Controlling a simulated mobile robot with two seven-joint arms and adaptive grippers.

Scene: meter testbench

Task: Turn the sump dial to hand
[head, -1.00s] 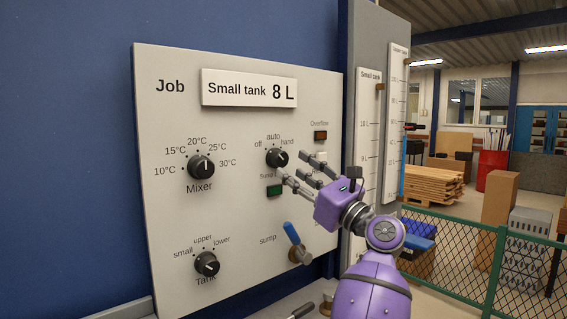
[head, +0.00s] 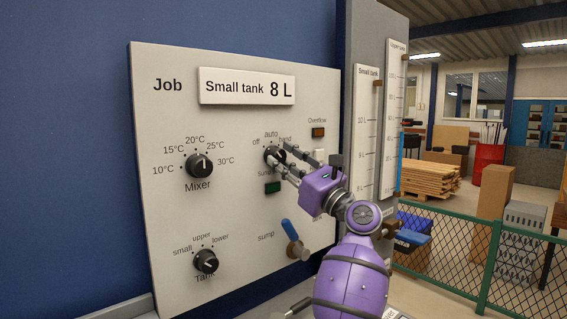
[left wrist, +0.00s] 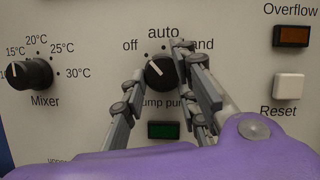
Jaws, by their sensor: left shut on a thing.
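The sump pump dial (head: 271,154) is a round black knob on the pale panel, with off, auto and hand marked above it. My left gripper (head: 279,156) is shut on it. In the left wrist view the dial (left wrist: 158,74) sits between my grey fingers, one on each side. Its white line slants up and to the left, towards the off side. The fingers cover part of the "hand" label and of the "Sump pump" label. My right gripper is not in view.
A green lamp (head: 272,188) is just below the dial. The Overflow lamp (head: 318,132) and white Reset button (left wrist: 289,87) are to the right. The Mixer dial (head: 199,166), Tank dial (head: 205,261) and blue sump lever (head: 293,237) stick out from the panel.

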